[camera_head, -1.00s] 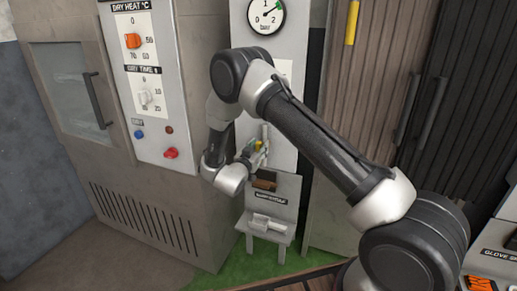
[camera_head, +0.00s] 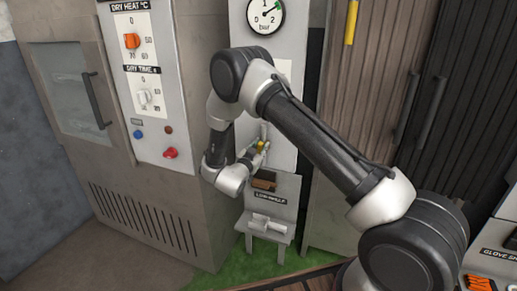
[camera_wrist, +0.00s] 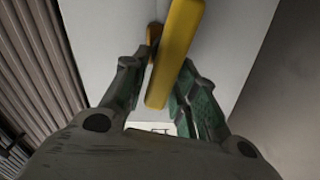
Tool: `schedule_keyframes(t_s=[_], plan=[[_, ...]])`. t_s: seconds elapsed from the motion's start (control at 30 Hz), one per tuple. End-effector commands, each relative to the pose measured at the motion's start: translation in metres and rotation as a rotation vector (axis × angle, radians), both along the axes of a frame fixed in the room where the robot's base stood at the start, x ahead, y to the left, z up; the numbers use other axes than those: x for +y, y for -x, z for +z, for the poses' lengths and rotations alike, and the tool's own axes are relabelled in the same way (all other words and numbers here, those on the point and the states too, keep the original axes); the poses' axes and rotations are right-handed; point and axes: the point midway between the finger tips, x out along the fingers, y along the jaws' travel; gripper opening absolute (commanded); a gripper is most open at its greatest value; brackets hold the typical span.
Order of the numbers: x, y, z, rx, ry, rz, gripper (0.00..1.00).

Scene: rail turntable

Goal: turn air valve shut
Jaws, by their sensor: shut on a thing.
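The air valve's yellow lever (camera_wrist: 176,55) shows large in the wrist view, slanting between the two fingers of my gripper (camera_wrist: 165,85). My gripper is shut on this lever. In the head view the gripper (camera_head: 258,149) is at the pale panel (camera_head: 283,140), below the round bar gauge (camera_head: 266,15). The yellow lever (camera_head: 261,146) is only a small patch there, partly hidden by the fingers. The gauge needle and a green mark point to the upper right, between 1 and 2.
A dryer cabinet (camera_head: 180,215) with dials and coloured buttons stands close on the left. A small labelled stand (camera_head: 268,228) with a white item is below my gripper. Brown ribbed doors (camera_head: 385,90) are on the right.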

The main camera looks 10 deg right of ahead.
Motion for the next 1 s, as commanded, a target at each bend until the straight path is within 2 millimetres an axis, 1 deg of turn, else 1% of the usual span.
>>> schedule_keyframes(t_s=[1.0], plan=[[-0.014, 0.011, -0.017, -0.560, -0.774, 0.000, 0.04]])
